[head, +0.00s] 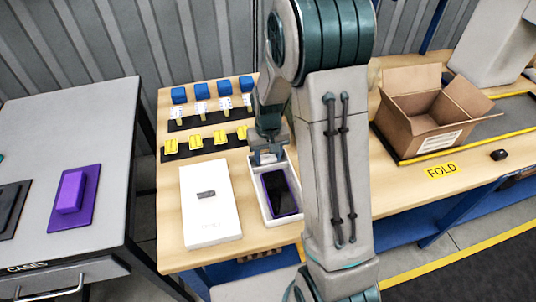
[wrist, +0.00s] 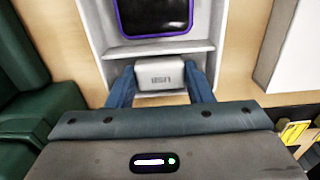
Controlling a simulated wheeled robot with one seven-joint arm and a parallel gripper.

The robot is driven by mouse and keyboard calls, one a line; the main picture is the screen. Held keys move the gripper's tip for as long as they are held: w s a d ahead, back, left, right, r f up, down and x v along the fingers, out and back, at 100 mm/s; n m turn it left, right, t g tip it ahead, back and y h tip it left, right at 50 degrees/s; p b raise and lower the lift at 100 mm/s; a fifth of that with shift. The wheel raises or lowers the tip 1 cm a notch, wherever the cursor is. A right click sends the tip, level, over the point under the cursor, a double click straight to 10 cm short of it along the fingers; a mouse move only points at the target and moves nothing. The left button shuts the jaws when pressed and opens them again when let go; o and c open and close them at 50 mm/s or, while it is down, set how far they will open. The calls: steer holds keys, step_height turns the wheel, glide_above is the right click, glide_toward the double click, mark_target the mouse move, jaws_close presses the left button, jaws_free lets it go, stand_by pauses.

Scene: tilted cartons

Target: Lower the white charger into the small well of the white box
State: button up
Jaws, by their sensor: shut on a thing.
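The open white box (head: 262,207) stands on the wooden table, and its wall also shows in the wrist view (wrist: 96,30). A dark phone with a purple edge (head: 281,193) lies in its large compartment; it also shows in the wrist view (wrist: 155,15). My gripper (head: 267,157) points down at the far end of the box. In the wrist view my gripper's blue fingers (wrist: 160,84) are shut on the white charger (wrist: 160,75). The charger is at the small well, beyond a divider from the phone. I cannot tell how deep it sits or whether it touches the floor.
A white lid (head: 209,215) lies left of the box. Yellow pieces (head: 196,142) and blue-topped pieces (head: 202,91) stand in rows behind. An open carton (head: 430,112) is at right. A purple block (head: 71,191) is on the grey table at left.

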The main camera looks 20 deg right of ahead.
steer(key=shift+f, duration=0.35)
stand_by(0.6)
steer(key=o, duration=1.1)
steer(key=shift+c, duration=1.6)
steer(key=shift+r+p, duration=2.3)
steer(key=shift+r, duration=1.35)
